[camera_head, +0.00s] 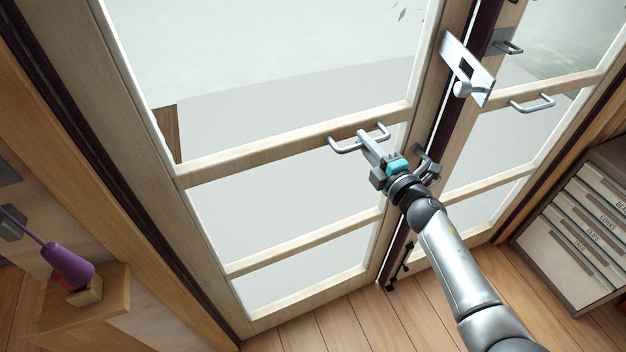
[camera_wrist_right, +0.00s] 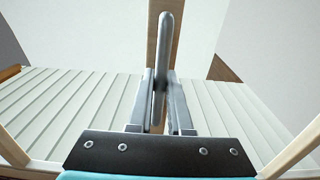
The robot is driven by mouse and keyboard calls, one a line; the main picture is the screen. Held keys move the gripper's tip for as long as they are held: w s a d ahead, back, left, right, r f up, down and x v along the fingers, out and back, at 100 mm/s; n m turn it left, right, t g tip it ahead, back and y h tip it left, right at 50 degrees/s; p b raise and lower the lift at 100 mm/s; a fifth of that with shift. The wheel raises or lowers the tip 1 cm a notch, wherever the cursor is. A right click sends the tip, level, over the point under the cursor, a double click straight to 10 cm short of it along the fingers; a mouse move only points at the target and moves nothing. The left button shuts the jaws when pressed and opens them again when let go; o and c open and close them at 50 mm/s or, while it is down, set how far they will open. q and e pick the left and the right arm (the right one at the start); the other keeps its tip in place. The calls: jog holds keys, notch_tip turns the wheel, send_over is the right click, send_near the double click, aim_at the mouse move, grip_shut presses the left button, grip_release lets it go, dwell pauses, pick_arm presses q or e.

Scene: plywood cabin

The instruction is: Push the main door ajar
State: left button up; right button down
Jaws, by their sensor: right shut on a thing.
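The main door has a left leaf (camera_head: 300,137) with a pale wooden frame and glass panes. A silver bar handle (camera_head: 345,145) sits on its middle rail. My right gripper (camera_head: 368,143) is shut on this handle. In the right wrist view the handle (camera_wrist_right: 165,45) passes between the two fingers of the gripper (camera_wrist_right: 160,95). A right leaf (camera_head: 485,108) with its own bar handle (camera_head: 532,103) stands beside it. A dark strip runs between the leaves; I cannot tell how far the left leaf stands from its frame. My left gripper is out of view.
A metal latch plate with a knob (camera_head: 468,72) is near the leaves' meeting edge. A drawer cabinet (camera_head: 585,235) stands at the right. A wooden shelf (camera_head: 75,305) with a purple-handled tool (camera_head: 68,262) is at the left. The plank floor (camera_head: 340,330) before the door looks clear.

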aim_at(352, 132)
jog(key=shift+n+g+y, duration=0.4)
jog(key=shift+n+y, duration=0.2)
jog(key=shift+y, duration=0.2)
jog(key=shift+b+x, duration=1.5)
jog(key=shift+x, duration=1)
jog(key=shift+w+a+f+n+g+y+b, duration=0.1)
jog(key=shift+w+a+n+g+y+b, duration=0.1)
jog(key=shift+w+b, duration=0.4)
jog(key=shift+w+a+f+n+g+y+b, duration=0.1)
jog(key=shift+w+a+y+b, duration=0.1)
jog(key=shift+w+b, duration=0.4)
jog(key=w+b, duration=0.1)
jog(key=b, duration=0.1)
jog(key=w+a+y+b, duration=0.1)
jog(key=w+b, duration=0.1)
jog(key=shift+w+a+n+g+b, duration=0.1)
jog(key=shift+w+n+g+b, duration=0.05)
jog(key=shift+n+g+b, duration=0.2)
jog(key=shift+w+a+b, duration=0.2)
jog(key=shift+w+b, duration=0.25)
jog(key=shift+b, duration=0.35)
jog(key=c, duration=1.1)
grip_release()
jog(key=o, duration=0.3)
jog(key=shift+d+r, duration=0.1)
jog(key=shift+o, duration=0.2)
jog(key=shift+d, duration=0.1)
